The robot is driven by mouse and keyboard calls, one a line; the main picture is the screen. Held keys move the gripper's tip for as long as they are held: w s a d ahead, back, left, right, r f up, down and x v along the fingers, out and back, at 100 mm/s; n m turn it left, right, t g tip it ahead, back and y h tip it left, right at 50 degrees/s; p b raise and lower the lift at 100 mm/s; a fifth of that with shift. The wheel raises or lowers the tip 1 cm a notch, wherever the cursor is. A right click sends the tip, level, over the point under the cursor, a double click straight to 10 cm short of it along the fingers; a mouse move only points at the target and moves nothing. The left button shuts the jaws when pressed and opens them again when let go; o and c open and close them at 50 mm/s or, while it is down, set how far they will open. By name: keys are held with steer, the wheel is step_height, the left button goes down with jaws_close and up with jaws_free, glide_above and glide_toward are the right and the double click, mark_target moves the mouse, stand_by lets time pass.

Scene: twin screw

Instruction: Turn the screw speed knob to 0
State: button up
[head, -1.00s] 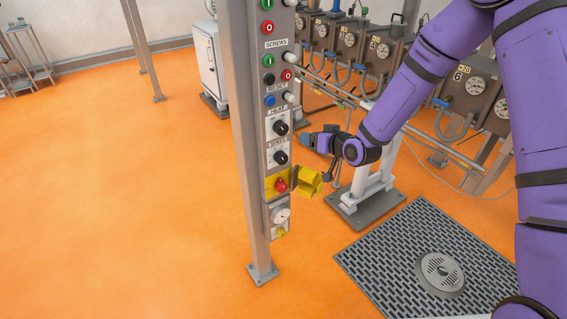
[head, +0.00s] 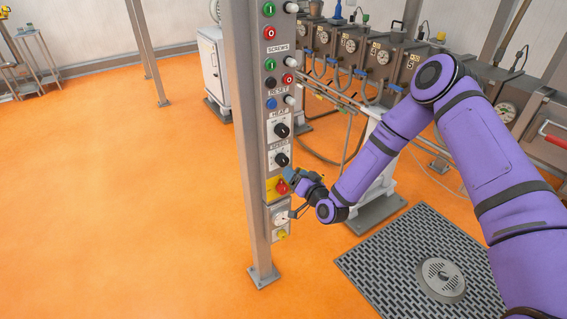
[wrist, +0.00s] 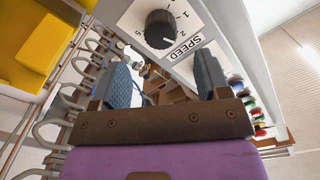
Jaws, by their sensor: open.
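The speed knob (head: 282,160) is a black round knob on a white plate on the grey control column, below the similar heat knob (head: 282,130). In the wrist view the speed knob (wrist: 160,28) shows near the top centre, with the printed word SPEED beside it. A white mark is on its lower right edge; its exact setting is hard to read. My gripper (wrist: 165,78) is open and empty, its two blue-grey fingers apart, with the knob beyond them and not touched. In the head view my gripper (head: 291,178) is close to the column, slightly below the knob.
A red button (head: 281,187) on a yellow plate sits just below the knob, near my gripper. A yellow cover (wrist: 35,45) shows at the wrist view's upper left. Several coloured buttons line the column above. Machinery stands behind; orange floor is clear at left.

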mark_target(285, 163)
steer(key=x, duration=0.8)
steer(key=c, duration=0.9)
